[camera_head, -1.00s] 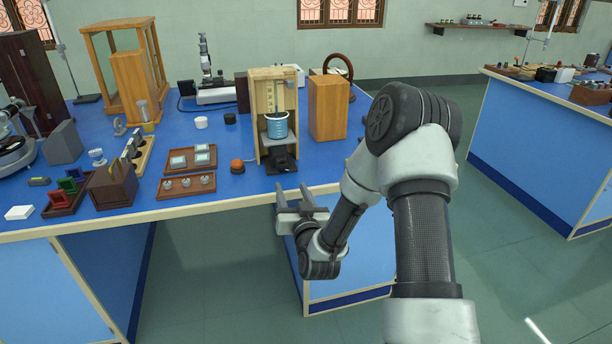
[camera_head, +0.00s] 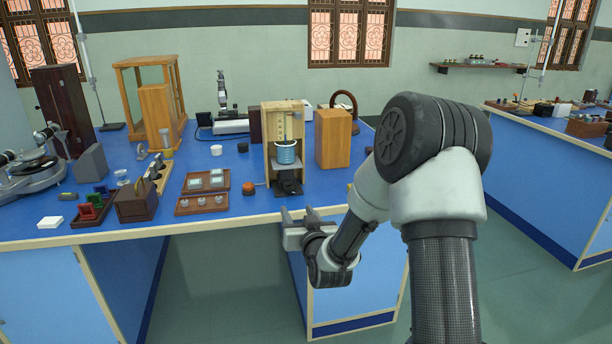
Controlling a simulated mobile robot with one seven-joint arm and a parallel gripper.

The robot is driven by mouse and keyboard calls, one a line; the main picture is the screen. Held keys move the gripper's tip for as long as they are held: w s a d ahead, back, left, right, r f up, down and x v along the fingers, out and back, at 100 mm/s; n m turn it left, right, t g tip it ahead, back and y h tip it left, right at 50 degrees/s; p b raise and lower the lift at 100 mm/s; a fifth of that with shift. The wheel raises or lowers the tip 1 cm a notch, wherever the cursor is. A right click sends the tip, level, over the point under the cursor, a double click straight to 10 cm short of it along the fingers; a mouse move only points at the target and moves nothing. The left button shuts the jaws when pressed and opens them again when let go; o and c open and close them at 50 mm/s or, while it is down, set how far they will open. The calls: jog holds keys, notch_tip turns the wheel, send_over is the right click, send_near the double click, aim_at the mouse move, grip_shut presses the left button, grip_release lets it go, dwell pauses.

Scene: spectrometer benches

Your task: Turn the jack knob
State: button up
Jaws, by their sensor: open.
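The jack (camera_head: 288,184) is a small black stand low in the front of an open wooden frame (camera_head: 270,135) near the bench's front edge. A blue ribbed cup (camera_head: 287,153) stands on the platform above it. The jack's knob is too small to make out clearly. My gripper (camera_head: 298,213) is open and empty, with its two fingers pointing up at the bench's front edge, just below and in front of the jack. It appears apart from the jack.
A wooden box (camera_head: 333,138) stands right of the frame. Another bench (camera_head: 540,160) stands at the right.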

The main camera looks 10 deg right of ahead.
jog(key=s+r+g+p, duration=0.2)
jog(key=s+r, duration=0.3)
jog(key=r, duration=0.3)
jog(key=s+r+n+g+p, duration=0.1)
jog(key=s+r+g+p, duration=0.2)
jog(key=r, duration=0.5)
jog(key=s+p, duration=0.1)
jog(key=s, duration=0.1)
jog(key=shift+s+a+n+h+p, duration=0.2)
jog(key=shift+s+n+h+p, duration=0.1)
jog(key=shift+p, duration=0.1)
